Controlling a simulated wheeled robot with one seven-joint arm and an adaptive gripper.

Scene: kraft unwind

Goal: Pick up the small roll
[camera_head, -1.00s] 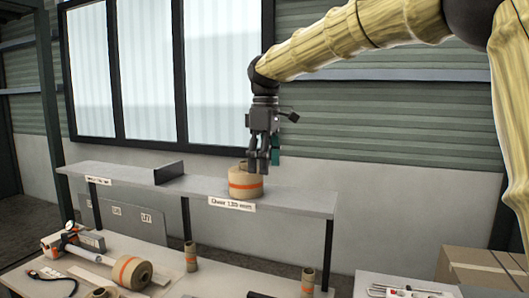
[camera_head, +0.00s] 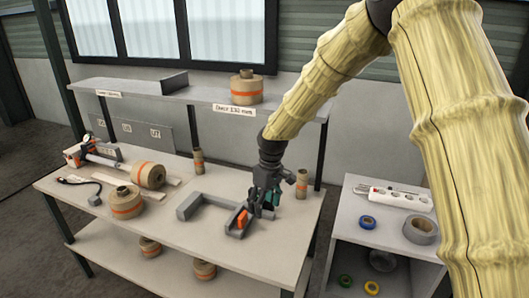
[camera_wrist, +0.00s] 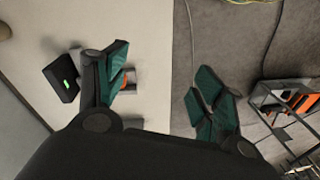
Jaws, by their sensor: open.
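Several kraft-brown rolls with orange bands are in the head view. One (camera_head: 126,203) lies flat on the table's left part, and one (camera_head: 148,175) is on its side on a shaft behind it. A bigger-looking roll (camera_head: 246,90) stands on the shelf. Two slim brown rolls stand upright, one at the table's back (camera_head: 198,162) and one near its right end (camera_head: 302,185). I cannot tell for certain which is the small roll. My gripper (camera_head: 266,200) is open and empty, low over the table's right part; its spread fingers (camera_wrist: 163,92) also show in the wrist view.
A grey holder with an orange part (camera_head: 242,219) is beside my fingers, and a grey bracket (camera_head: 194,203) is left of it. More rolls (camera_head: 150,247) lie on the lower shelf. A white cabinet (camera_head: 355,215) with tape rolls stands right, across a floor gap.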

